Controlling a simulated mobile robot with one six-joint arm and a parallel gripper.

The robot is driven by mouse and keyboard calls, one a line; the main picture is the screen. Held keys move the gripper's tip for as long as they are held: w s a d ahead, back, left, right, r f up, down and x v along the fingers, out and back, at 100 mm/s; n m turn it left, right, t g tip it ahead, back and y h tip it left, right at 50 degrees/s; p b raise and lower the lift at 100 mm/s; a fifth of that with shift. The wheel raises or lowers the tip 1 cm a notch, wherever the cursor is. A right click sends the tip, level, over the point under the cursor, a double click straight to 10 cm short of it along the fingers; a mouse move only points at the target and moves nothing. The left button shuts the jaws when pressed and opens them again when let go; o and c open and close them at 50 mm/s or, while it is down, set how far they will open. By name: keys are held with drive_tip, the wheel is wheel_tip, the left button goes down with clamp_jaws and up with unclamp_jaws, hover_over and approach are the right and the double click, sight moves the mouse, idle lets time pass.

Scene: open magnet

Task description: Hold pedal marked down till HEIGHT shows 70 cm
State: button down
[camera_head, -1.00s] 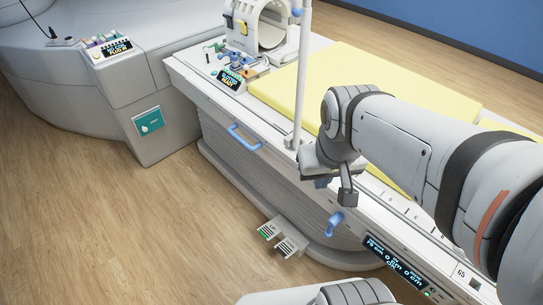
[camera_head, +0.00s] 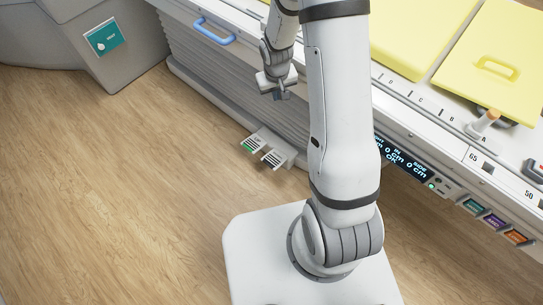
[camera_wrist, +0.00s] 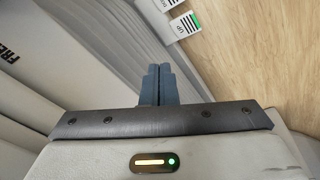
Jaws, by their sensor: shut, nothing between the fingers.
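Two light pedals stick out from a bracket at the foot of the table base. The pedal with the green stripe (camera_head: 251,146) reads UP in the wrist view (camera_wrist: 184,25). The other pedal (camera_head: 272,159), beside it on the right, is cut off in the wrist view (camera_wrist: 169,4), so I cannot read its mark. My gripper (camera_head: 280,94) is shut and empty, above the pedals and apart from them. Its dark fingers also show in the wrist view (camera_wrist: 157,72). The display (camera_head: 404,157) on the table side is partly behind my arm; its height figure is hidden.
The table's ribbed side (camera_head: 225,90) rises behind the pedals, with a blue handle (camera_head: 213,33) at its upper left. Coloured buttons (camera_head: 494,222) sit right of the display. Wood floor (camera_head: 130,190) lies open in front and left.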

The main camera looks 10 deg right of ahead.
wheel_tip(320, 180, down, 20)
drive_tip(key=w+b, duration=0.1)
drive_tip(key=b, duration=0.8)
approach(272, 162)
drive_tip(key=shift+w+d+r+n+y, duration=0.25)
drive_tip(key=shift+r+n+y, duration=0.1)
drive_tip(key=shift+n+y, duration=0.05)
drive_tip(key=shift+f, duration=0.1)
drive_tip(key=f+b, duration=0.1)
drive_tip(key=f, duration=0.1)
drive_tip(key=f+b, duration=0.3)
drive_tip(key=f, duration=0.1)
drive_tip(key=shift+w+f+b, duration=0.3)
drive_tip(key=shift+f, duration=0.1)
